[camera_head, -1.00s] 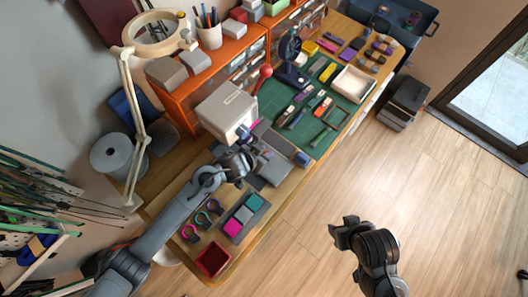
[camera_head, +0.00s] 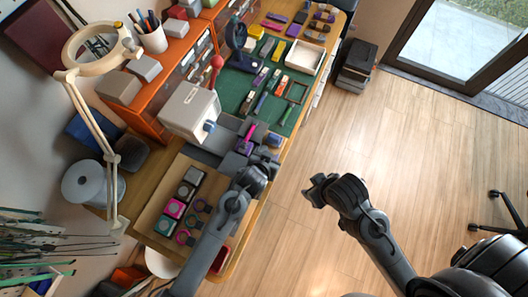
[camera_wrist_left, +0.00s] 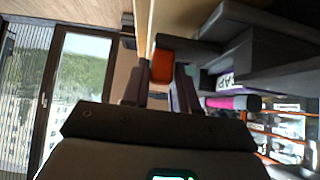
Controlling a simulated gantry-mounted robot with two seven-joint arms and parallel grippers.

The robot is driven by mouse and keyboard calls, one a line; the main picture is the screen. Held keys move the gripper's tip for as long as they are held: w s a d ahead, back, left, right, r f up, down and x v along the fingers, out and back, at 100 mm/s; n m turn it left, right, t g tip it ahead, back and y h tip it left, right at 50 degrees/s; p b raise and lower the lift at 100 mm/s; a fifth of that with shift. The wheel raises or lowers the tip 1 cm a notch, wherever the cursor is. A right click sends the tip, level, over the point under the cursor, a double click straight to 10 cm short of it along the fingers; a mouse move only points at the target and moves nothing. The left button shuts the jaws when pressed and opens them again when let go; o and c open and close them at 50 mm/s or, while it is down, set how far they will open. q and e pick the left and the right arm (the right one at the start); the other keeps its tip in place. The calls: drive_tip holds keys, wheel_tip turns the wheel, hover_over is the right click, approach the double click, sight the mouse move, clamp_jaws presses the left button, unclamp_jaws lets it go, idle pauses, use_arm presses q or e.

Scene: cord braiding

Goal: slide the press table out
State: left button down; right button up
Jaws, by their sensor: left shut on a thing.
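The press (camera_head: 190,112) is a pale box with a red-ball lever, standing at the middle of the workbench. Its grey press table (camera_head: 228,136) sticks out toward the bench's front edge. A magenta piece (camera_head: 249,130) shows over it. My left gripper (camera_head: 265,158) is at the table's front end, shut on what looks like its handle. In the left wrist view an orange block (camera_wrist_left: 162,66) sits between the fingers, and a magenta cylinder (camera_wrist_left: 234,102) is close to the right. The grip is partly hidden by the arm. My right gripper (camera_head: 318,188) hangs empty over the floor; its jaw opening is unclear.
A board with grey, magenta and teal blocks (camera_head: 173,209) lies below the press, with coloured rings beside it. A green mat (camera_head: 266,92) with tools lies beyond the press. A lamp (camera_head: 100,150) stands at the left.

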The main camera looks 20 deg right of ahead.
use_arm(q)
drive_tip(key=c, duration=1)
unclamp_jaws()
drive_tip(key=shift+s+d, duration=0.1)
drive_tip(key=shift+s, duration=0.05)
drive_tip(key=shift+o, duration=0.2)
drive_tip(key=p+v, duration=0.2)
drive_tip(key=v, duration=0.8)
drive_tip(key=shift+a+r+p, duration=0.25)
drive_tip(key=shift+r+p, duration=0.05)
drive_tip(key=shift+r, duration=0.05)
drive_tip(key=shift+s, duration=0.1)
